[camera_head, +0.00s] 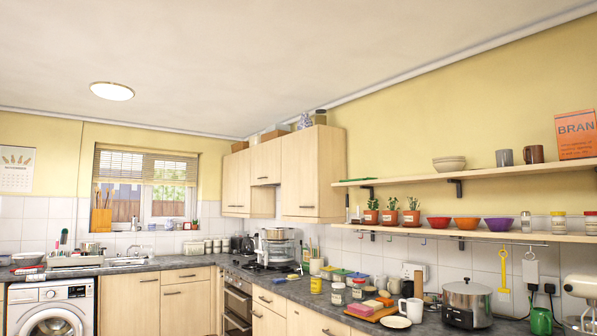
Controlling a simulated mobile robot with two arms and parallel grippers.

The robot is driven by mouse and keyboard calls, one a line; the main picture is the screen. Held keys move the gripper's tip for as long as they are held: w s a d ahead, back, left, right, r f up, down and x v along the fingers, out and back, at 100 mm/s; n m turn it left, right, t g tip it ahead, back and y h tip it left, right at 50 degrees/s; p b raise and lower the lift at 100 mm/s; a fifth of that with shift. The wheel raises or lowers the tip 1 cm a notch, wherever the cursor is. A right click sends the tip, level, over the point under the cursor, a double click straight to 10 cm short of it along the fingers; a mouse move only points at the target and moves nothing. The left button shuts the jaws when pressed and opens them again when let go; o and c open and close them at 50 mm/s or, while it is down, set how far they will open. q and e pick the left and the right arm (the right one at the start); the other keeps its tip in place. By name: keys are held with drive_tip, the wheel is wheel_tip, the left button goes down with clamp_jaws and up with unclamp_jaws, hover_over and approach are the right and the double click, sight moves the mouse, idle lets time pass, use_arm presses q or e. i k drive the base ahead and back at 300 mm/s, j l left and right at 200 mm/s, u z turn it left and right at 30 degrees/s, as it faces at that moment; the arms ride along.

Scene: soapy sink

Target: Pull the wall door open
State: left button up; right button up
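Light wood wall cabinets hang in the back right corner. The nearest wall door (299,170) is closed, with a dark bar handle (306,207) near its lower edge. A shorter wall door (266,160) above the hob and a farther wall door (236,180) also look closed. I cannot tell which of these is the task's door. Neither of my grippers is in view, and no part of my arms shows.
A grey worktop runs below, crowded with jars, mugs, a chopping board (372,313) and a steel slow cooker (467,303). Shelves (490,235) with bowls and plants extend along the right wall. A washing machine (52,308) stands at left. Space directly before the wall cabinets looks clear.

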sight(300, 177)
drive_tip(key=i+l, duration=0.15)
drive_tip(key=l, duration=0.2)
drive_tip(key=i+l+u, duration=0.4)
drive_tip(key=i, duration=0.25)
drive_tip(key=i+l+u, duration=0.3)
drive_tip(key=i+l, duration=0.15)
drive_tip(key=i+u, duration=0.4)
drive_tip(key=i, duration=1.2)
